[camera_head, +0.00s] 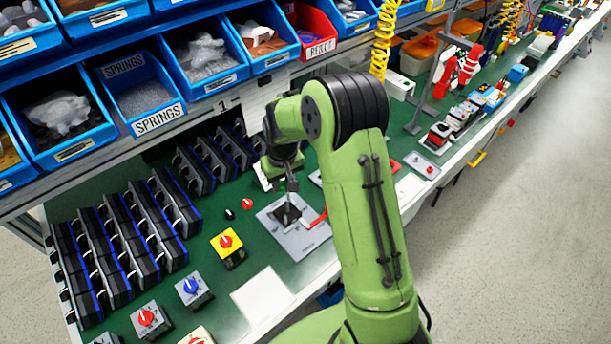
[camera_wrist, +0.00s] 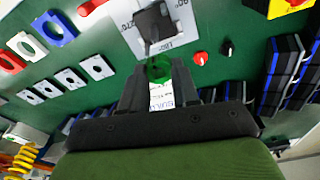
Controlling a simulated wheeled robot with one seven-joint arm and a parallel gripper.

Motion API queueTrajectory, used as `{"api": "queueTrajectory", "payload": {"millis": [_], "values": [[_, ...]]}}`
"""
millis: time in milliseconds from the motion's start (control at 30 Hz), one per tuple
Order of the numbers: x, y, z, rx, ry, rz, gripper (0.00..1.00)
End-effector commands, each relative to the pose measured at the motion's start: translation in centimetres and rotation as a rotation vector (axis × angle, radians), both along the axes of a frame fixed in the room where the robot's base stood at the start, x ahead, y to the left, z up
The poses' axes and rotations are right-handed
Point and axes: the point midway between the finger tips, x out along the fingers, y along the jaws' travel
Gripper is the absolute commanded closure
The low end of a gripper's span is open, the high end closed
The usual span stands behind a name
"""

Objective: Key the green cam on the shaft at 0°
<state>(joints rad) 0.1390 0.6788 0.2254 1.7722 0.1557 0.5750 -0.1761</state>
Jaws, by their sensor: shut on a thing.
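The green cam (camera_wrist: 158,70) is between my fingertips in the wrist view, mostly hidden by the fingers. My gripper (camera_wrist: 158,82) is shut on it. In the head view my gripper (camera_head: 288,178) hangs above the grey plate (camera_head: 305,241), and the cam cannot be made out there. A dark square block (camera_head: 287,214) stands on the plate under my gripper; in the wrist view this block (camera_wrist: 153,24) lies just beyond the cam, amid angle marks on the plate (camera_wrist: 186,22). Whether the cam touches the shaft cannot be told.
In the wrist view a blue cam (camera_wrist: 54,27), a white cam (camera_wrist: 26,46) and several small white plates lie at left. Red (camera_wrist: 200,58) and black (camera_wrist: 226,48) knobs lie right of the plate. A yellow switch (camera_head: 227,243) and rows of black modules (camera_head: 120,240) stand at left.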

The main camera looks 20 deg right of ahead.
Motion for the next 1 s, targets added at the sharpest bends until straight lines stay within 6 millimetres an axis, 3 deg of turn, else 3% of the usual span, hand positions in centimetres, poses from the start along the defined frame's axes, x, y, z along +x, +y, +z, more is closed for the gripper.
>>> {"api": "queueTrajectory", "payload": {"millis": [400, 800, 1000], "values": [[0.0, 0.1, -0.3, 0.000, 0.000, 0.004, 0.98], [0.0, 0.0, -4.3, -0.001, 0.001, 0.004, 0.98], [0.0, 0.0, -5.0, -0.001, 0.001, 0.004, 0.98]]}}
